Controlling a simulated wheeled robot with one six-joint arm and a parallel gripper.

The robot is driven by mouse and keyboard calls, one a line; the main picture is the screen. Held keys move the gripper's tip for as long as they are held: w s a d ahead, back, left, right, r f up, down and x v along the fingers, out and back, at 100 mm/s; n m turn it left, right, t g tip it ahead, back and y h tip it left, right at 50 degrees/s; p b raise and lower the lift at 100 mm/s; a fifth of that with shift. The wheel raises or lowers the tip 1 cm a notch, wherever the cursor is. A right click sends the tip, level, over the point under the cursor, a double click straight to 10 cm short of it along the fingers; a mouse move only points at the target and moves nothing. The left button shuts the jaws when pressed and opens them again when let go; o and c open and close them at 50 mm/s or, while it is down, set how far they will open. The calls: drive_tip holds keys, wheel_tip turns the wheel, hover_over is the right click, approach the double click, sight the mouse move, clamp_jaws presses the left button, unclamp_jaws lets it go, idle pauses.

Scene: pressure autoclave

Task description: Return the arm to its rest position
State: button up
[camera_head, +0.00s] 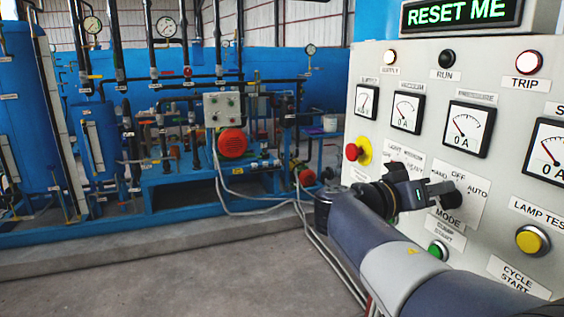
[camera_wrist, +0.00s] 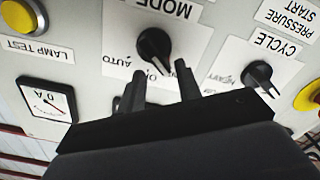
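My arm (camera_head: 400,262) reaches from the lower right across the front of the grey control panel (camera_head: 375,60). My gripper (camera_head: 447,188) is close to the black MODE knob (camera_head: 451,201), partly in front of it in the head view. In the wrist view, which shows the panel upside down, my gripper (camera_wrist: 159,70) has its two dark fingers apart with nothing between them. The MODE knob (camera_wrist: 155,45) lies just beyond the fingertips there, and a small gap seems to separate them.
A red emergency button (camera_head: 353,152) on yellow, a green button (camera_head: 437,250) and a yellow lamp test button (camera_head: 532,239) stand out nearby. A second black selector (camera_wrist: 258,75) is beside the MODE knob. The display (camera_head: 460,12) reads RESET ME. Open floor (camera_head: 190,270) lies left.

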drive_tip(key=shift+s+d+r+m+p, duration=0.15)
drive_tip(key=shift+m+p, duration=0.25)
drive_tip(key=shift+m, duration=0.3)
drive_tip(key=shift+s+a+r+m+p, duration=0.1)
drive_tip(key=shift+m+p, duration=0.25)
drive_tip(key=shift+m, duration=0.35)
drive_tip(key=shift+f, duration=0.1)
drive_tip(key=shift+s+d, duration=0.1)
